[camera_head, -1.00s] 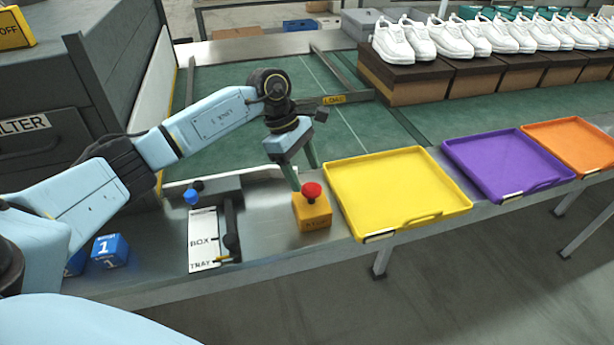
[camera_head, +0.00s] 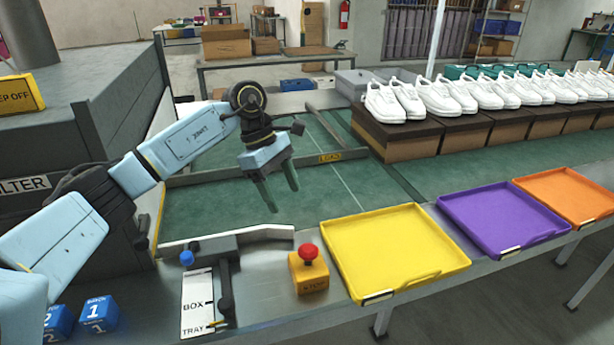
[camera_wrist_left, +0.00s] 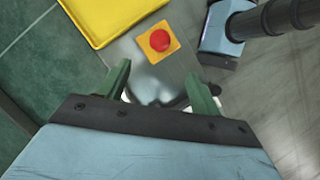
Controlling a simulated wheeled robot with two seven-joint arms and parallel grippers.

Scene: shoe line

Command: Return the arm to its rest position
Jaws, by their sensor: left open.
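My left arm comes in from the left of the head view, light blue with dark joints. Its left gripper (camera_head: 280,192) is open and empty, its two green fingers apart and pointing down above the green belt, behind the metal ledge. In the left wrist view the gripper (camera_wrist_left: 157,85) also shows its fingers apart with nothing between them. The red stop button on its yellow box (camera_head: 309,272) stands on the ledge, in front of the gripper and apart from it. The button box is also in the wrist view (camera_wrist_left: 158,41).
A yellow tray (camera_head: 394,248), a purple tray (camera_head: 503,214) and an orange tray (camera_head: 566,195) line the ledge to the right. A box/tray selector panel (camera_head: 197,303) and blue numbered cubes (camera_head: 98,315) are at left. White shoes (camera_head: 437,97) stand on brown boxes behind.

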